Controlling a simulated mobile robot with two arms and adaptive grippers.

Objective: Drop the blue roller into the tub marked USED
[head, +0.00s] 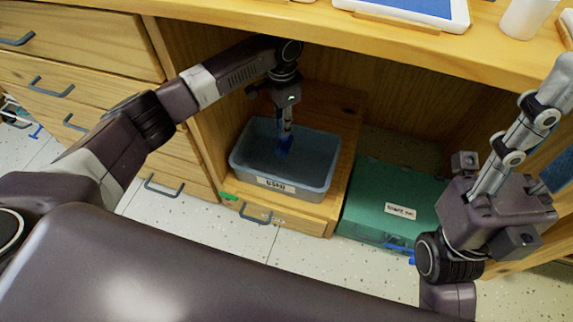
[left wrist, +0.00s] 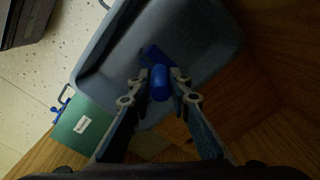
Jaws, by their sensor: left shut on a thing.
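The blue roller (head: 284,147) is held by my left gripper (head: 285,133), which points down over the blue-grey tub (head: 240,168). The tub has a white label on its front that reads USED. In the left wrist view the roller (left wrist: 160,84) is between the fingertips of the left gripper (left wrist: 161,76), with the tub (left wrist: 98,62) behind it. The roller is within the tub's outline; whether it touches the floor of the tub cannot be told. My right gripper (head: 530,118) is raised at the right; its finger opening is unclear.
The tub stands on a low wooden shelf (head: 342,170) in the open space under a wooden counter (head: 430,55). A green labelled box (head: 375,190) is to its right. Drawers (head: 85,55) with grey handles are on the left. A white cup (head: 525,18) stands on the counter.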

